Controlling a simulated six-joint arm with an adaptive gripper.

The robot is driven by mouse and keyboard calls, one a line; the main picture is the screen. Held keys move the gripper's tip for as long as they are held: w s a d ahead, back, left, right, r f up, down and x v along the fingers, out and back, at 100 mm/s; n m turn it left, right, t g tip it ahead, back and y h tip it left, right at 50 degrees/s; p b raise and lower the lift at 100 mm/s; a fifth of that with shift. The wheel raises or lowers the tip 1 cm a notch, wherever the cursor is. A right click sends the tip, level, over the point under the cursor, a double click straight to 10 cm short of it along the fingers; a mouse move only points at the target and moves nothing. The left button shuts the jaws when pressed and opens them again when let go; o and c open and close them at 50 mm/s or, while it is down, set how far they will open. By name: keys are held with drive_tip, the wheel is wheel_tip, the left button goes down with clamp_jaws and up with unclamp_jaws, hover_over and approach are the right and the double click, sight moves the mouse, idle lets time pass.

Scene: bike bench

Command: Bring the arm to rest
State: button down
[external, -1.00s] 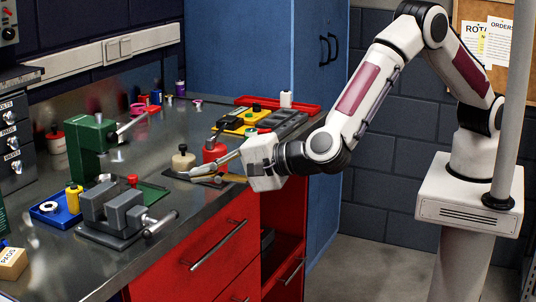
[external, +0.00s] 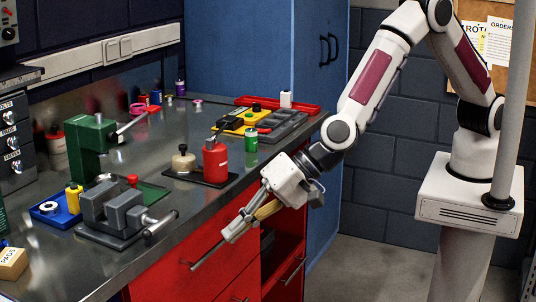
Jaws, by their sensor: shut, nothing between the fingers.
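My gripper (external: 232,232) hangs in front of the bench's right edge, before the red drawer fronts (external: 190,255). It points down and to the left, with its fingers together. A tan strip shows along the fingers; I cannot tell what it is. My gripper's tips overlap the drawer handle in the picture; I cannot tell whether they touch. My arm reaches over from its white base at the right, with its elbow raised.
The bench (external: 150,215) carries a grey vise (external: 115,212), a green press (external: 88,145), a red bottle (external: 215,162) on a black tray, a green can (external: 251,140) and a red tray (external: 300,104). A blue cabinet (external: 240,50) stands behind. Floor between bench and base is clear.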

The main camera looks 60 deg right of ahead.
drive_tip(key=s+d+r+n+h, duration=0.1)
drive_tip(key=s+d+r, duration=0.5)
drive_tip(key=d, duration=1.4)
drive_tip(key=s+d+r+n+g+h, duration=0.1)
drive_tip(key=s+d+r, duration=0.5)
drive_tip(key=d, duration=1.4)
drive_tip(key=s+d+r+n+h, duration=0.3)
drive_tip(key=s+d+r, duration=0.3)
drive_tip(key=d, duration=1.4)
drive_tip(key=shift+r+g+h, duration=0.4)
drive_tip(key=shift+r+h, duration=0.15)
drive_tip(key=shift+h, duration=0.35)
drive_tip(key=shift+s, duration=0.1)
